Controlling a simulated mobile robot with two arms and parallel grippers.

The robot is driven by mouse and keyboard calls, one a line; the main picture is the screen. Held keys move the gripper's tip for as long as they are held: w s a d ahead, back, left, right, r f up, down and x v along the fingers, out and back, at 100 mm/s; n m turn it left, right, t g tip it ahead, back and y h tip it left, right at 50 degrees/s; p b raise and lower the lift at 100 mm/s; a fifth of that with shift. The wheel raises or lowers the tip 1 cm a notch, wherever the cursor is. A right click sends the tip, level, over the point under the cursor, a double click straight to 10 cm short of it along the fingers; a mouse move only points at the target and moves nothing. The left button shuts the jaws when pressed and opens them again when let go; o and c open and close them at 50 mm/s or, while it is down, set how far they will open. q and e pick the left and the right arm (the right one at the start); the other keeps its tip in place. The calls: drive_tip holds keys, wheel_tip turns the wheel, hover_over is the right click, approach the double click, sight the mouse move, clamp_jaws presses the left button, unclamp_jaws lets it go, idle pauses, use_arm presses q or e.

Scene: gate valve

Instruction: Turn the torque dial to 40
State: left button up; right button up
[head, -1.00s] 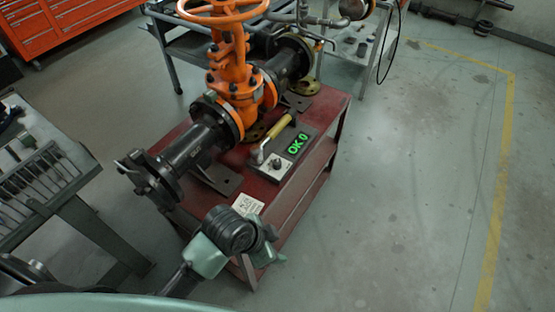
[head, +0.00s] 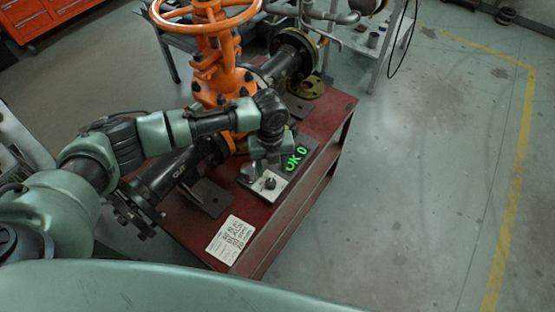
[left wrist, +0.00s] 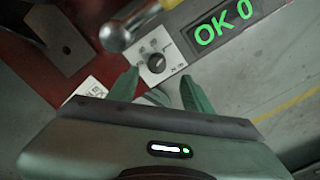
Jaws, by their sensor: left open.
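The torque dial is a small dark knob (head: 269,183) on a pale scale plate, on the tester box on the red bench. It also shows in the left wrist view (left wrist: 157,63), between and just beyond my fingertips. The display beside it reads green "OK 0" (head: 296,159), also clear in the left wrist view (left wrist: 223,21). My left gripper (head: 262,168) is open and empty, over the box close to the dial. Its two green fingers (left wrist: 158,88) stand apart in the left wrist view. My right gripper is not in view.
An orange gate valve (head: 212,75) on black pipe stands behind my left arm. A metal tool end (left wrist: 122,30) lies beside the dial plate. A white printed card (head: 231,240) lies on the red bench (head: 325,125). Floor to the right is clear.

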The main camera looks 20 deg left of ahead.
sight(271, 181)
use_arm(q)
drive_tip(key=shift+w+a, duration=0.3)
drive_tip(key=shift+w, duration=0.1)
drive_tip(key=shift+s+f, duration=0.15)
drive_tip(key=shift+s, duration=0.1)
drive_tip(key=f, duration=0.1)
drive_tip(key=s+f, duration=0.1)
drive_tip(key=f, duration=0.1)
drive_tip(key=shift+f, duration=0.25)
drive_tip(key=shift+w+f+p, duration=0.2)
drive_tip(key=shift+f+p, duration=0.1)
drive_tip(key=shift+f, duration=1.25)
clamp_jaws()
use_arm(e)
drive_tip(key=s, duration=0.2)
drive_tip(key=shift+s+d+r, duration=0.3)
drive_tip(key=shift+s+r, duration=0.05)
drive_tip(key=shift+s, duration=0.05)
